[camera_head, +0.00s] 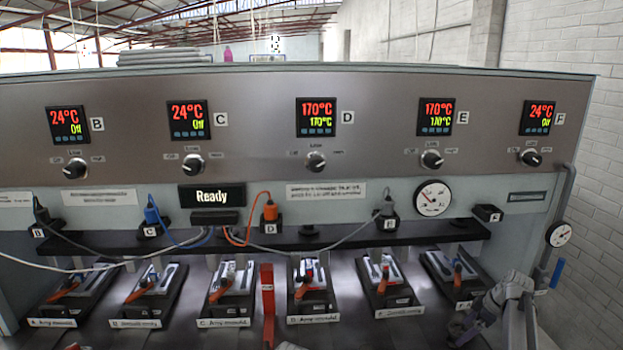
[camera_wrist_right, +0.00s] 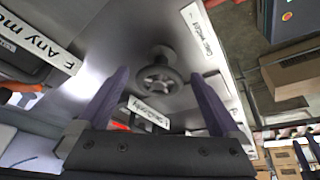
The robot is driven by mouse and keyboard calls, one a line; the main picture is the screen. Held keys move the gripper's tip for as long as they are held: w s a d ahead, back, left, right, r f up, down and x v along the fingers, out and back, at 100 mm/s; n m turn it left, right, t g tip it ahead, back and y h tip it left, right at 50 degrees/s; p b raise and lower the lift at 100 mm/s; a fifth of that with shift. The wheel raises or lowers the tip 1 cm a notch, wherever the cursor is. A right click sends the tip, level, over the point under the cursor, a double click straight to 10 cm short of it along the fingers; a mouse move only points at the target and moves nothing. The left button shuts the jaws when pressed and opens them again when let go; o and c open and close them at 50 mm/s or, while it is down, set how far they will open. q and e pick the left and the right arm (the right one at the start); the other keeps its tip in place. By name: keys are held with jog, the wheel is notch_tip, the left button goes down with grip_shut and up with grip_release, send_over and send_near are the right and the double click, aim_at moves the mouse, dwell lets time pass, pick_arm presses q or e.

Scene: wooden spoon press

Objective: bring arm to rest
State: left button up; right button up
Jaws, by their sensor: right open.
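My right arm (camera_head: 512,290) comes in at the lower right of the head view, in front of the press bench. Its gripper (camera_head: 462,328) hangs near the bench's front edge, below and right of the mould at the far right. In the right wrist view the two dark fingers of my right gripper (camera_wrist_right: 160,98) stand wide apart with nothing held between them. A round handwheel (camera_wrist_right: 158,80) shows beyond the gap, apart from the fingers. My left gripper is not recognisable in the head view.
The press panel (camera_head: 270,85) carries several displays and knobs. Below it, several moulds with orange handles (camera_head: 385,280) line the bench, with a red upright bar (camera_head: 267,300) among them. Cables hang in front. Cardboard boxes (camera_wrist_right: 290,75) stand at the right of the wrist view.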

jog(key=shift+r, duration=0.15)
jog(key=p+v, duration=0.8)
jog(key=b+x, duration=0.8)
jog(key=shift+f, duration=0.3)
jog(key=shift+s+a, duration=0.15)
jog(key=m, duration=0.2)
jog(key=m+t+h, duration=0.1)
jog(key=shift+s+a+r, duration=0.2)
jog(key=shift+s+a, duration=0.05)
jog(key=m, duration=0.2)
jog(key=m+h, duration=0.1)
jog(key=shift+s+a+m, duration=0.1)
jog(key=shift+a+m, duration=0.2)
jog(key=shift+m, duration=0.1)
jog(key=m+h, duration=0.1)
jog(key=m, duration=0.3)
jog(key=shift+a+t+h, duration=0.3)
jog(key=shift+a+h, duration=0.1)
jog(key=shift+a+m+h, duration=0.25)
jog(key=shift+m+h, duration=0.45)
jog(key=shift+m, duration=0.9)
jog(key=shift+r, duration=0.1)
